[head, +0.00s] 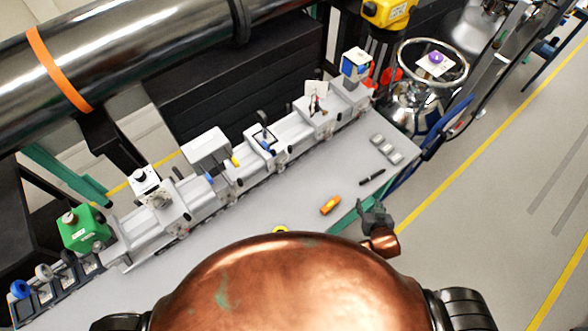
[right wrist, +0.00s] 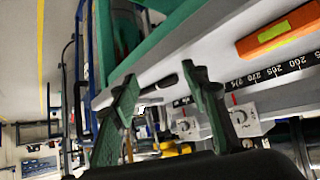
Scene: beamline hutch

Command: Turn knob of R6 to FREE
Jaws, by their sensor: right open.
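A pale rail (head: 190,205) runs diagonally along the bench and carries several riders with mounts. I cannot read any label, so I cannot tell which rider is R6 or where its knob points. The rider at the far right end carries a white-and-blue box (head: 356,65). My right gripper (head: 374,213) is open and empty beside the bench's front edge, well apart from the rail. In the right wrist view its two green-grey fingers (right wrist: 160,85) are spread. Light blocks with round knobs (right wrist: 244,119) show beyond the fingers there. My left gripper does not show.
An orange tool (head: 330,205) and a black pen-like item (head: 372,177) lie on the grey bench top (head: 300,185). Several small grey blocks (head: 386,148) sit near its right end. A green box (head: 83,228) stands at the left. The floor to the right is clear.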

